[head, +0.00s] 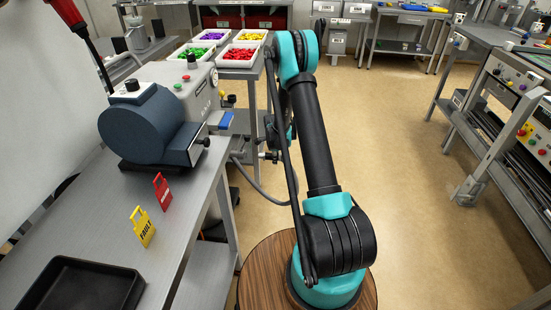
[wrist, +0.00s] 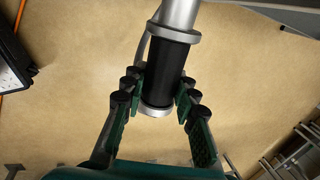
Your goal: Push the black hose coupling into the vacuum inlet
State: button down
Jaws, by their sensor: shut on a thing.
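The black hose coupling (wrist: 171,65) is a dark cylinder with a pale ring at its near end. In the wrist view it stands between the fingers of my gripper (wrist: 156,103), which is shut on its near part. Its far end meets a grey collar (wrist: 174,34) on a metal pipe (wrist: 180,14), which looks like the vacuum inlet. They look roughly in line; I cannot tell how deep the coupling sits. In the head view my gripper (head: 268,155) is small beside the bench edge, and the coupling is hard to make out there.
A blue-grey machine (head: 140,129) stands on the metal bench (head: 100,225). A yellow tag (head: 142,226), a red tag (head: 162,191) and a black tray (head: 82,290) are also on the bench. A grey hose (head: 262,190) hangs below my gripper. The floor to the right is clear.

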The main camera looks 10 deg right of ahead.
aim_at(262, 154)
jog(key=shift+w+a, duration=0.3)
jog(key=shift+a, duration=0.6)
jog(key=shift+w+a, duration=0.3)
jog(key=shift+a, duration=0.6)
jog(key=shift+w+a, duration=0.3)
jog(key=shift+a, duration=0.6)
jog(key=shift+w+a, duration=0.25)
jog(key=shift+a, duration=0.55)
jog(key=shift+w+a, duration=0.25)
jog(key=shift+a, duration=0.55)
jog(key=shift+s+d, duration=0.2)
jog(key=shift+d, duration=0.45)
jog(key=shift+s+d, duration=0.2)
jog(key=shift+d, duration=0.4)
jog(key=shift+w+a, duration=0.25)
jog(key=shift+a, duration=0.45)
jog(key=shift+w+a, duration=0.2)
jog(key=shift+a, duration=0.5)
dwell(0.9)
